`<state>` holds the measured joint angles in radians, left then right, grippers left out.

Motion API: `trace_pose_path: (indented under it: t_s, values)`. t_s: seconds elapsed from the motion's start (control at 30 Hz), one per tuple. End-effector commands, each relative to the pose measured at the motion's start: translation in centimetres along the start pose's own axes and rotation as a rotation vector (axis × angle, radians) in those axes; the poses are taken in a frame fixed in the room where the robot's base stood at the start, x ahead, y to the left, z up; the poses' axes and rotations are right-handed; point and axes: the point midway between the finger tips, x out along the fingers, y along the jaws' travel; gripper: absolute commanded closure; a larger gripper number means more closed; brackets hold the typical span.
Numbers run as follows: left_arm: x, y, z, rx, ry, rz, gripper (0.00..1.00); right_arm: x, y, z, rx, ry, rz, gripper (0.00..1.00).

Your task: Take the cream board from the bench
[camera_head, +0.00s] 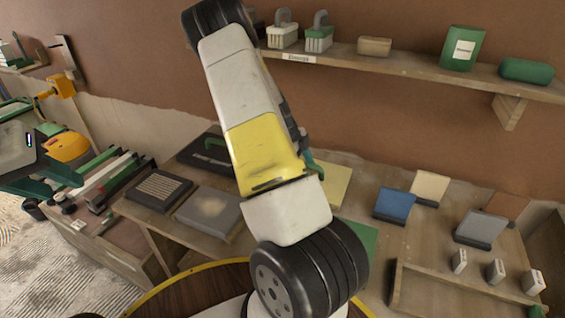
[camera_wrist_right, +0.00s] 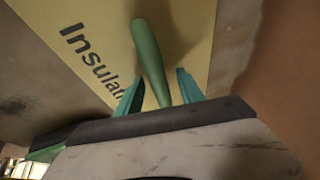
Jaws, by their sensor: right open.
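The cream board (camera_head: 337,184) lies on the bench (camera_head: 270,180), partly hidden behind my right arm in the head view. In the right wrist view the board (camera_wrist_right: 95,45) fills the upper middle, with dark lettering beginning "Insulat". A green handle (camera_wrist_right: 149,60) stands on it. My right gripper (camera_wrist_right: 158,92) is open, its teal fingers apart on either side of the handle's lower end. I cannot tell whether they touch it. In the head view my right arm hides most of this gripper; a teal part (camera_head: 309,162) shows beside it.
A grey board (camera_head: 208,213) and a dark board (camera_head: 158,188) lie to the left. A green board (camera_head: 358,240) is nearer. A blue piece (camera_head: 394,205) and a cream piece (camera_head: 430,186) stand right. A shelf (camera_head: 400,62) with tools runs above along the wall.

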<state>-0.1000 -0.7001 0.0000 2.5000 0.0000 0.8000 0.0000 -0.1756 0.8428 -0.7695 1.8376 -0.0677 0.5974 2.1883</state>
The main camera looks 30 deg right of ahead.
Motion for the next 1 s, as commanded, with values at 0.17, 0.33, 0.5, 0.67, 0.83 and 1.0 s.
trace_pose_path:
  t_s: [0.17, 0.33, 0.5, 0.67, 0.83, 1.0]
  values:
    - [0.00, 0.00, 0.00, 0.000, 0.000, 0.000, 0.64, 0.00, 0.01, 0.01, 0.000, 0.000, 0.000, 0.55]
    - [0.00, 0.00, 0.00, 0.000, 0.000, 0.000, 0.64, 0.00, 0.01, 0.02, 0.000, 0.000, 0.000, 0.86]
    - [0.00, 0.00, 0.00, 0.000, 0.000, 0.000, 0.64, -0.01, 0.02, 0.02, 0.000, 0.000, 0.000, 1.00]
    - [0.00, 0.00, 0.00, 0.000, 0.000, 0.000, 0.64, 0.00, 0.03, 0.02, 0.000, 0.000, 0.001, 1.00]
    - [0.00, 0.00, 0.00, 0.000, 0.000, 0.000, 0.64, 0.00, 0.04, 0.02, 0.000, 0.000, 0.001, 1.00]
    - [0.00, 0.00, 0.00, 0.000, 0.000, 0.000, 0.64, 0.00, 0.04, 0.01, 0.000, 0.000, 0.001, 1.00]
